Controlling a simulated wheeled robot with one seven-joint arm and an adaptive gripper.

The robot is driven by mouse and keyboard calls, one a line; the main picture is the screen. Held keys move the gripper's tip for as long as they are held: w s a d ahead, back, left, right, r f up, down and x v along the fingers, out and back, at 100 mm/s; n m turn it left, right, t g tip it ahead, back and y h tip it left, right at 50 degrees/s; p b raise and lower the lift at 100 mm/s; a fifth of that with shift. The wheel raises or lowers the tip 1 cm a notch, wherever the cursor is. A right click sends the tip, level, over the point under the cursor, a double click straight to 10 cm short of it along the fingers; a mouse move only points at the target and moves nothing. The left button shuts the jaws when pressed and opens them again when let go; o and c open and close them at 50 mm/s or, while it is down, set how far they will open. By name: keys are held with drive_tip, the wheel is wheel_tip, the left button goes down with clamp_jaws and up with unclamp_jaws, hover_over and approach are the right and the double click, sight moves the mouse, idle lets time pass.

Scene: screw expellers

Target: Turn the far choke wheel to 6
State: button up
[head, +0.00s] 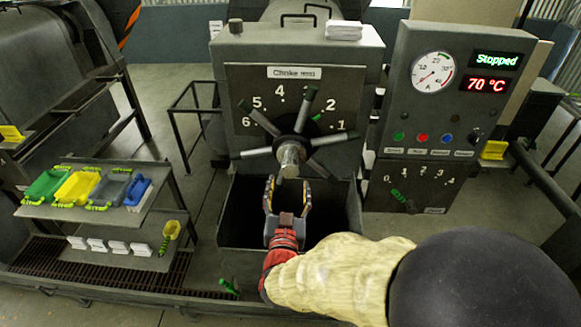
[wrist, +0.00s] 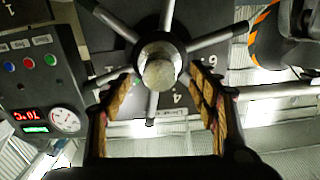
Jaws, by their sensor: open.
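The choke wheel (head: 291,155) is a metal hub with several spokes in front of a dark dial plate (head: 240,85) numbered 1 to 6. The 6 is at the left and the 1 at the right. A small green mark (head: 318,117) shows near the 2 and 3, partly behind a spoke. My gripper (head: 288,184) is open and empty just below the hub, fingers pointing up. In the wrist view the wheel hub (wrist: 159,72) appears just beyond and between the open fingers of my gripper (wrist: 160,102), with no clear contact.
A control box (head: 450,100) right of the wheel reads "Stopped" and 70 °C. A dark open bin (head: 240,262) lies under the wheel. A shelf (head: 50,212) with colored scoops stands at left. White folded cloths (head: 344,30) lie on the housing.

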sight(290, 174)
drive_tip(key=shift+w+d+r, duration=0.1)
drive_tip(key=shift+w+r, duration=0.1)
drive_tip(key=shift+r, duration=0.1)
drive_tip(key=w, duration=0.7)
drive_tip(key=shift+w+a, duration=0.2)
drive_tip(key=shift+w, duration=0.1)
drive_tip(key=shift+c, duration=1.2)
clamp_jaws()
